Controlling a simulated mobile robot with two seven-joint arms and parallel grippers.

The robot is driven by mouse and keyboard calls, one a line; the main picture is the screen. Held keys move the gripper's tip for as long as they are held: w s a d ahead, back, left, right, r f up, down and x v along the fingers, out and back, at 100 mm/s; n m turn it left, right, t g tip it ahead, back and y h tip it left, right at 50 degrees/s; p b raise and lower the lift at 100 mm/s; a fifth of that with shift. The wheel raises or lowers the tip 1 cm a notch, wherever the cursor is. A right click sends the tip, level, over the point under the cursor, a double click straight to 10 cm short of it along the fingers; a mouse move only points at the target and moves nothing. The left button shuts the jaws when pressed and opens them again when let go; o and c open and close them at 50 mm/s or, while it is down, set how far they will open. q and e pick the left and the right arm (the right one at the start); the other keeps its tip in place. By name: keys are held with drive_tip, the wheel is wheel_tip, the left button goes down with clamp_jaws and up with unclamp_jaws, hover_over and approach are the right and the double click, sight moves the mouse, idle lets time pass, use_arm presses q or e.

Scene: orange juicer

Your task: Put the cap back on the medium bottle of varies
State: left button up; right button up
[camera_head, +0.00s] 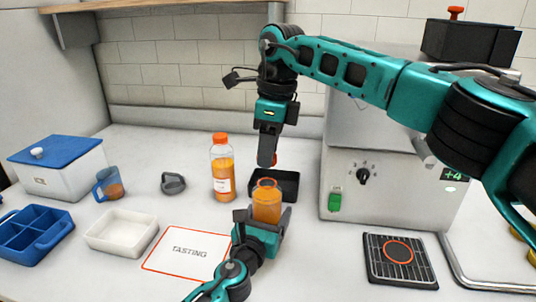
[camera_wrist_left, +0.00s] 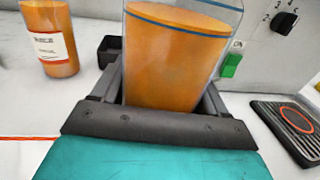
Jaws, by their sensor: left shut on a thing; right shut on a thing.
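My left gripper (camera_head: 262,222) is shut around a clear bottle of orange juice (camera_head: 267,203), which stands upright over the counter. The same bottle (camera_wrist_left: 175,60) fills the middle of the left wrist view, between the fingers; its top is cut off there. My right gripper (camera_head: 268,158) points down above and slightly behind this bottle, shut on a small orange-red cap (camera_head: 274,159) that is mostly hidden by the fingers. The cap appears apart from the bottle. A taller juice bottle (camera_head: 222,175) with an orange cap on stands to the left; it also shows in the left wrist view (camera_wrist_left: 50,42).
A black tray (camera_head: 290,176) sits behind the held bottle. The steel machine (camera_head: 345,205) stands to the right, with a drip grate (camera_head: 400,280) in front. A tasting card (camera_head: 165,268), white tray (camera_head: 110,247), blue divided bin (camera_head: 25,262), jug (camera_head: 109,190) and lidded box (camera_head: 80,178) lie left.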

sight(268, 176)
drive_tip(key=shift+f, duration=0.7)
drive_tip(key=shift+f, duration=0.1)
drive_tip(key=shift+f, duration=0.8)
drive_tip(key=shift+f, duration=0.55)
